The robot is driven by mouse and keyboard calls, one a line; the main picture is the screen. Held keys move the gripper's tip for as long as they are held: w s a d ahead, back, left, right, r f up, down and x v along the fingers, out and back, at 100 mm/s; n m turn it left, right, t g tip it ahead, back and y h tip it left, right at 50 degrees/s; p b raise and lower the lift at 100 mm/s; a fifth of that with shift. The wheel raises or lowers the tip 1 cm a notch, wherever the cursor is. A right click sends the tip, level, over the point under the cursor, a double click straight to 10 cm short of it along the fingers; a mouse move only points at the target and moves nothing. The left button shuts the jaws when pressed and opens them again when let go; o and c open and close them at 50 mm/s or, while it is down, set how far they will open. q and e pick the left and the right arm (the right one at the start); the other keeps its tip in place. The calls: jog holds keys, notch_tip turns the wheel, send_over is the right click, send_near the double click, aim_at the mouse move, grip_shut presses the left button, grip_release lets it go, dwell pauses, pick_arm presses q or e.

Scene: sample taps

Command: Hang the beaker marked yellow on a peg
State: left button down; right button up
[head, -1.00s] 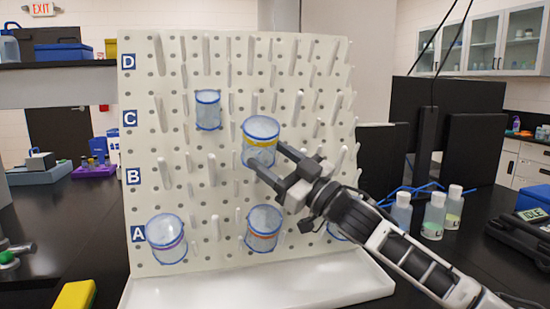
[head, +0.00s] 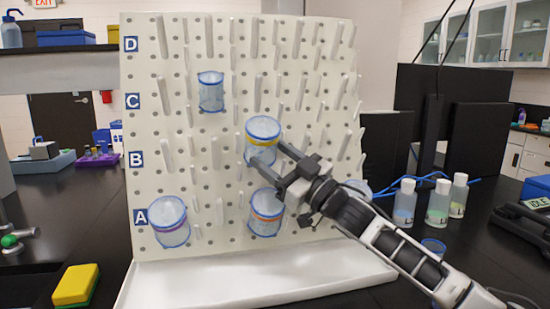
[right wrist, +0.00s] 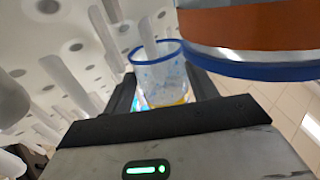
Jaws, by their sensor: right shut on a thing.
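My right gripper (head: 268,162) is shut on the clear beaker with the yellow band (head: 263,140), in front of the white pegboard (head: 225,130), a little above the level of row B. In the right wrist view this beaker (right wrist: 160,80) sits between the fingers, its blue rim away from the palm. A white peg (right wrist: 150,35) overlaps the rim there; I cannot tell whether it is inside the beaker or behind it. The wall near the jaws is partly hidden by the fingers. My left gripper is out of view.
An orange-banded beaker (head: 266,212) hangs just below, and looms close in the wrist view (right wrist: 255,35). Other beakers hang at row C (head: 211,92) and lower left (head: 169,222). Bottles (head: 438,202) stand right of the board. Bare pegs surround the held beaker.

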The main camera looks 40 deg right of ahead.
jog(key=o, duration=1)
jog(key=shift+s+d+f, duration=0.1)
jog(key=shift+s+f, duration=0.2)
jog(key=b+v, duration=0.1)
jog(key=v, duration=1.4)
jog(key=shift+s+r, duration=0.1)
jog(key=shift+s, duration=0.05)
